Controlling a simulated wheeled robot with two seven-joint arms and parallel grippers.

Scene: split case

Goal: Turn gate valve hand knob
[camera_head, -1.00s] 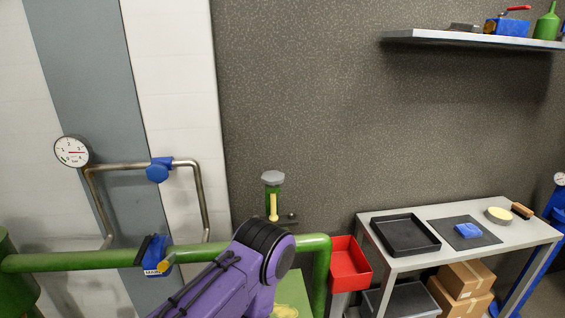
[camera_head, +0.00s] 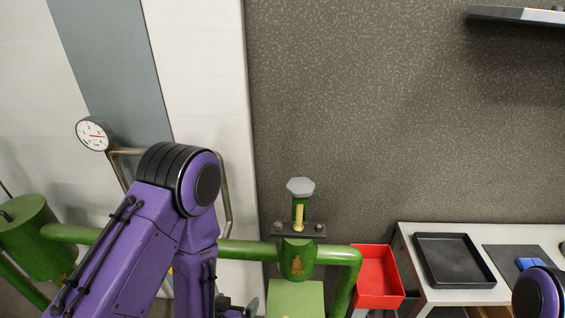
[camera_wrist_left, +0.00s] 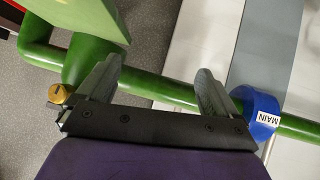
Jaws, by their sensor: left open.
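The gate valve's grey hexagonal hand knob (camera_head: 300,187) sits on top of a yellow stem (camera_head: 299,214) above the green valve body (camera_head: 297,258) in the head view. My left gripper (camera_head: 238,307) shows only in part at the bottom edge, below and left of the knob and apart from it. In the left wrist view my left gripper (camera_wrist_left: 157,85) is open, with a green pipe (camera_wrist_left: 150,86) beyond its empty fingers. The knob cannot be made out there. My right gripper is out of view; only a purple joint of my right arm shows at the lower right.
A blue fitting marked MAIN (camera_wrist_left: 262,110) is on the pipe, right of my left fingers. A red bin (camera_head: 377,278) stands right of the valve, beside a table (camera_head: 420,290) with a black tray (camera_head: 454,261). A pressure gauge (camera_head: 93,134) is at left.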

